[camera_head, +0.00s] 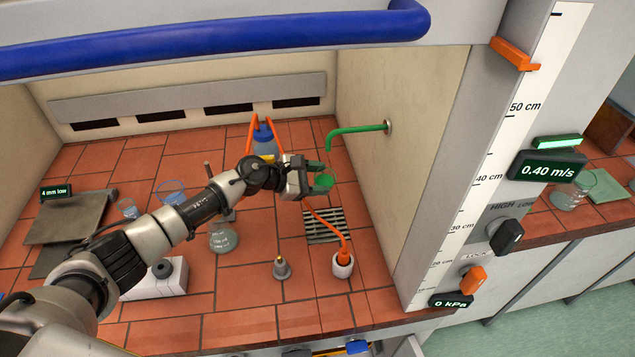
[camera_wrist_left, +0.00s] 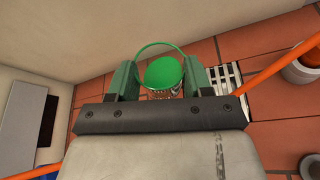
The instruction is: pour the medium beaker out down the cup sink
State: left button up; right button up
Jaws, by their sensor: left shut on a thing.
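My left gripper (camera_head: 308,180) is shut on a glass beaker (camera_head: 322,183) with green liquid in it. The beaker's green-tinted rim (camera_wrist_left: 148,45) and green liquid (camera_wrist_left: 163,72) show between the fingers in the left wrist view. I cannot tell how far it is tilted. The cup sink's slotted grate (camera_head: 326,236) is in the bench, below and slightly nearer than the held beaker in the head view. The grate also shows beside the right finger in the left wrist view (camera_wrist_left: 231,80). My right gripper is not in view.
A green spout (camera_head: 355,130) juts from the side wall above the sink. Two beakers (camera_head: 128,209) (camera_head: 171,192) stand left.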

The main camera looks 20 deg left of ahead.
pick_arm(q)
jog(key=shift+r, duration=0.1)
jog(key=shift+s+m+t+b, duration=0.1)
jog(key=shift+m+t+b, duration=0.3)
jog(key=shift+m+b, duration=0.25)
jog(key=shift+r+m+b, duration=0.15)
jog(key=shift+m+b, duration=0.2)
jog(key=shift+b, duration=0.1)
jog(key=shift+r+t, duration=0.15)
jog(key=shift+t, duration=0.15)
jog(key=shift+s+m+t+b, duration=0.2)
jog(key=shift+m+t+b, duration=0.1)
jog(key=shift+m+b, duration=0.45)
jog(key=shift+b, duration=0.35)
jog(key=shift+d+r+m, duration=0.1)
jog(key=shift+r+m, duration=0.15)
